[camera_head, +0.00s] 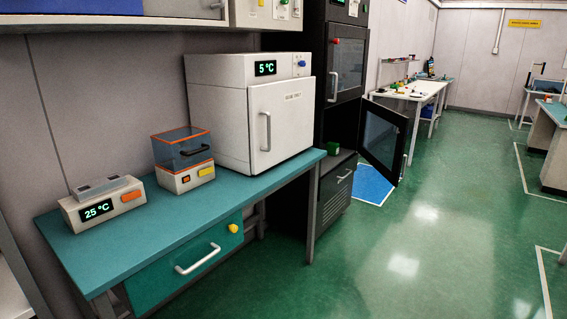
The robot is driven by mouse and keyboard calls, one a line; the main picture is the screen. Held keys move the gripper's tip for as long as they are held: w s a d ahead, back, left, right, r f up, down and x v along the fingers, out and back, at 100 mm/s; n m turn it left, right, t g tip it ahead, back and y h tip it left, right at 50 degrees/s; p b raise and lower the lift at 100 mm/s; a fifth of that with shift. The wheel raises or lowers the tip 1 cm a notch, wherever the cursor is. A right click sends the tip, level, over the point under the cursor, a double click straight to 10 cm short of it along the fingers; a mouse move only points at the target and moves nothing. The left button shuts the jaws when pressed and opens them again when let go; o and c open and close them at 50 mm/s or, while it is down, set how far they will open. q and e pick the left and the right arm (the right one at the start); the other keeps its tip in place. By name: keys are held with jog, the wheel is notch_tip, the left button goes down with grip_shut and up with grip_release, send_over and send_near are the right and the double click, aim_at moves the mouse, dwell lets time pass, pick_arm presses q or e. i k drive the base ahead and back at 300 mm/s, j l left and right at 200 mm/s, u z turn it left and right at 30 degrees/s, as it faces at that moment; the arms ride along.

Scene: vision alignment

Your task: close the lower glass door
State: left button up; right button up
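The lower glass door (382,137) of the tall black cabinet (320,120) stands open, swung out to the right over the floor. It has a black frame, a dark glass pane and a light vertical handle (405,166) at its free edge. The cabinet's lower compartment shows open, with a small green object (333,148) inside. The upper glass door (346,68) is shut. Neither of my grippers shows in this view.
A teal bench (180,225) at left holds a white 5 °C unit (255,105), an orange-trimmed box (184,158) and a 25 °C device (102,203). A blue floor mat (371,186) lies below the door. The green floor (450,230) at right is clear.

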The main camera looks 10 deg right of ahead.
aim_at(392, 175)
jog(key=i+l, duration=0.25)
jog(key=l, duration=0.4)
jog(key=i+l+u, duration=0.15)
jog(key=i+l, duration=0.15)
jog(key=l, duration=0.35)
jog(key=i+l, duration=0.2)
jog(key=l, duration=0.45)
jog(key=i+l+u, duration=0.1)
jog(key=i+l, duration=0.15)
jog(key=l, duration=0.45)
jog(key=i+l, duration=0.2)
jog(key=l, duration=0.5)
jog(key=i+l+u, duration=0.15)
jog(key=l, duration=0.55)
jog(key=i+l, duration=0.2)
jog(key=l, duration=0.5)
jog(key=i+l+u, duration=0.1)
jog(key=l, duration=1.95)
jog(key=u, duration=0.05)
